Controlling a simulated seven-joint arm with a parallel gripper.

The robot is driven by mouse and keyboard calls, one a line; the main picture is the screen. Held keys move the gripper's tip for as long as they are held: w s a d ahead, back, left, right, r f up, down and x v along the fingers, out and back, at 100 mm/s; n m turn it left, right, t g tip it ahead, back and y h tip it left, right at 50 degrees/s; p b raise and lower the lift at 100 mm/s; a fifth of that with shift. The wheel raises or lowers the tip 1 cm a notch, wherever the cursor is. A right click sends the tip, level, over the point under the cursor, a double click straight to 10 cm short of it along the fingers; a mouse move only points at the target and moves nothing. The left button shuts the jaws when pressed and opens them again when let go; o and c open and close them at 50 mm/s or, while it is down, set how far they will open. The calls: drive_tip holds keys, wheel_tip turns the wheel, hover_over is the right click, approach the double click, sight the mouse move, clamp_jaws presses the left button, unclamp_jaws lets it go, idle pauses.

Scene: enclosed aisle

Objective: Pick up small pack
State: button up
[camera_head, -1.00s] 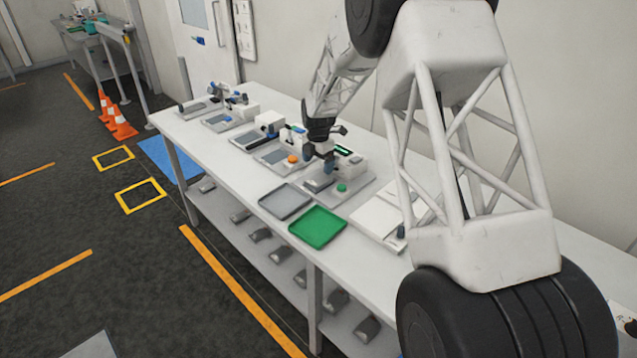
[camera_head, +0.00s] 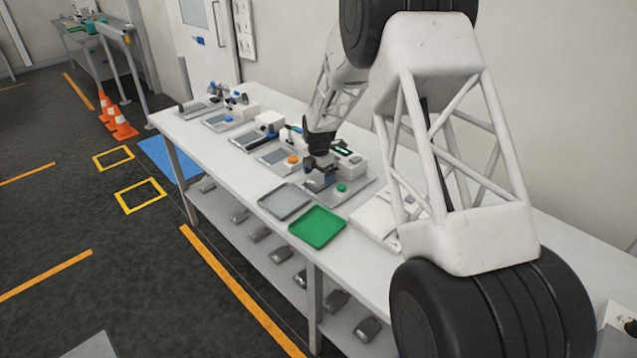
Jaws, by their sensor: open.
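My gripper (camera_head: 322,177) is at the far end of my arm, low over a grey station plate (camera_head: 352,196) on the white table (camera_head: 232,188). It points down and is open. The small pack cannot be made out; the gripper and wrist cover the spot beneath them. A green button (camera_head: 342,187) sits on the plate just right of the gripper. A white device with a lit green display (camera_head: 346,151) stands behind the gripper.
A grey tray (camera_head: 285,201) and a green tray (camera_head: 317,227) lie at the table's front edge. Similar stations, one with an orange button (camera_head: 292,159), line the table to the left. White flat panels (camera_head: 374,217) lie right. Orange cones (camera_head: 122,123) stand on the floor.

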drive_tip(key=shift+f, duration=0.9)
drive_tip(key=c, duration=1.2)
drive_tip(key=shift+r, duration=0.15)
drive_tip(key=shift+r, duration=0.45)
wheel_tip(320, 180, up, 3)
drive_tip(key=shift+s+f, duration=0.15)
drive_tip(key=shift+f, duration=0.05)
drive_tip(key=s+d, duration=0.1)
drive_tip(key=s, duration=0.4)
drive_tip(key=s+d+r, duration=0.1)
drive_tip(key=s, duration=0.4)
drive_tip(key=s+d, duration=0.1)
drive_tip(key=s, duration=0.4)
drive_tip(key=shift+s+d+r, duration=0.15)
drive_tip(key=shift+s, duration=0.05)
